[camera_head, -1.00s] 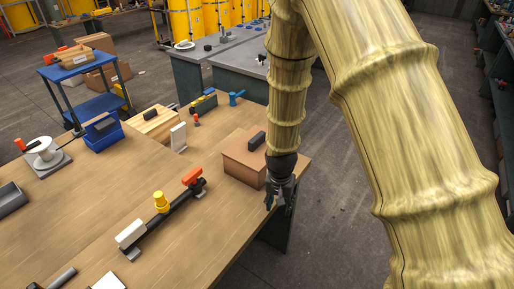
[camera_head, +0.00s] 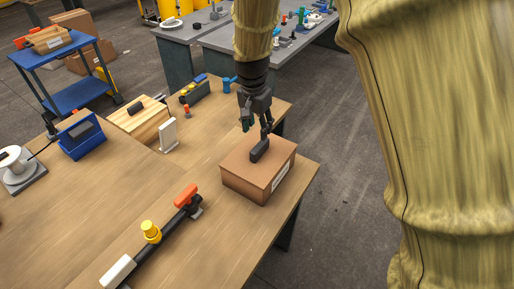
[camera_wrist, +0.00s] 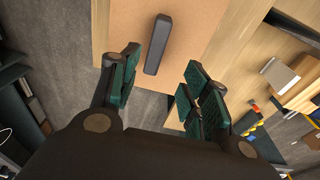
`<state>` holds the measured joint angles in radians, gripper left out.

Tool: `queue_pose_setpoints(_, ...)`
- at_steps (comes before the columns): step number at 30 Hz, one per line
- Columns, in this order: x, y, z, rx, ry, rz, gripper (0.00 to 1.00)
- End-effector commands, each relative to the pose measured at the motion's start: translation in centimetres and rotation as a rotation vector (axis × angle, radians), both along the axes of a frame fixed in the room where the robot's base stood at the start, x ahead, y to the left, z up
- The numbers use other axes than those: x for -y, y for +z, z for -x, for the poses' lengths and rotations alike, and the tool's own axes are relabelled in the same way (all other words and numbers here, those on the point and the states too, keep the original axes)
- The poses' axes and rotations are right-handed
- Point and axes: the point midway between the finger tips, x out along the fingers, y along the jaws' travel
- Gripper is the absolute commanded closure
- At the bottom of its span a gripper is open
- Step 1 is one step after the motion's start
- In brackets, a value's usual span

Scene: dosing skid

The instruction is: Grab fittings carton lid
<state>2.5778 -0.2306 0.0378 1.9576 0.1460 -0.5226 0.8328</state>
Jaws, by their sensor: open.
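The fittings carton (camera_head: 246,182) is a brown box with a pale label on its right side, near the right edge of the wooden workbench. Its flat lid (camera_head: 238,155) carries a dark bar handle (camera_head: 260,150). In the wrist view the handle (camera_wrist: 158,45) stands on the tan lid (camera_wrist: 190,50), ahead of and between the fingers. My gripper (camera_head: 256,128) hangs just behind and above the carton. It is open and empty, its green-padded fingers apart in the wrist view (camera_wrist: 158,88). It appears not to touch the handle.
A pipe with an orange-handled valve and yellow cap (camera_head: 152,232) lies left of the carton. A white upright plate (camera_head: 168,135), a wooden box (camera_head: 141,122) and a blue bin (camera_head: 82,140) stand farther left. Bare benchtop (camera_head: 220,235) lies in front of the carton.

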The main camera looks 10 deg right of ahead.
Motion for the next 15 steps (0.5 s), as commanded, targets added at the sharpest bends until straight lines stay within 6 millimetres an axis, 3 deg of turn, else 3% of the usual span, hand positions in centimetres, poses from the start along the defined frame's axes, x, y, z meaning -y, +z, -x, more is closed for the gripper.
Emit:
queue_pose_setpoints(5,-0.1,-1.9,0.5,0.002,0.006,0.0,0.54)
queue_pose_setpoints(15,0.1,-5.3,-1.5,-0.012,0.005,0.0,0.54)
